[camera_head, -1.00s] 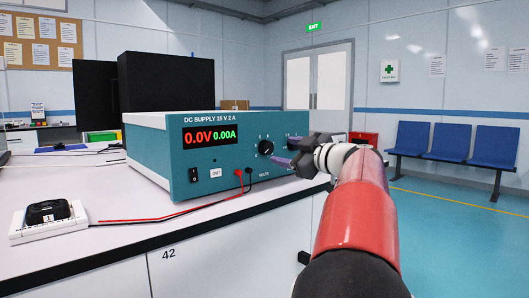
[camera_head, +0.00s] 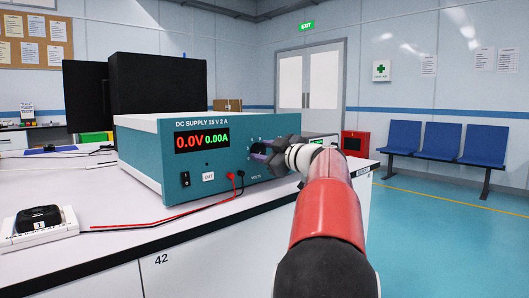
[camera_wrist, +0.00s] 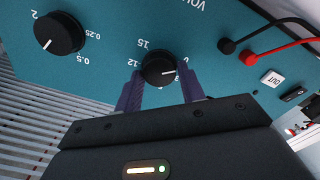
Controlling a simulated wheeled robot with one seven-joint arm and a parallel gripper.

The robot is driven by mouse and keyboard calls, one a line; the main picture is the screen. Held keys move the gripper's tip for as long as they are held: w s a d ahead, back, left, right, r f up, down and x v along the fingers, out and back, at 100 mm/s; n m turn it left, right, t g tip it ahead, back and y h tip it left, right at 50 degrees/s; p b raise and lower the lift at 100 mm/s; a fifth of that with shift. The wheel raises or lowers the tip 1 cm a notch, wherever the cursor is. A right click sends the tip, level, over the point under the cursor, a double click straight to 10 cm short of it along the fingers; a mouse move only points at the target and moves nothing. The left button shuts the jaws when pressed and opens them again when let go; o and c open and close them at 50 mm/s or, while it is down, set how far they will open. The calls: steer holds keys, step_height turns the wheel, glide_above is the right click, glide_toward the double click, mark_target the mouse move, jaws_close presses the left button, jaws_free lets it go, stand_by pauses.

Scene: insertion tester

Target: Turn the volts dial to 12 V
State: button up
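The black volts dial (camera_wrist: 160,68) is on the teal front panel of the DC supply (camera_head: 158,163). In the wrist view, the panel appears upside down, and the dial's white mark points right, toward the low end of its scale. My gripper (camera_wrist: 161,76) has its two purple fingers on either side of this dial. The fingertips are very close to its sides; whether they press on it is unclear. In the head view, my gripper (camera_head: 267,154) covers the dial. The supply's display (camera_head: 202,139) reads 0.0V in red and 0.00A in green.
A second black knob (camera_wrist: 59,33), marked up to 2, sits beside the volts dial. Red and black leads (camera_head: 236,178) plug in below the panel's middle. A black meter on a white base (camera_head: 38,224) lies at the bench's left. The bench front is clear.

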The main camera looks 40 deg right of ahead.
steer(key=shift+c, duration=0.7)
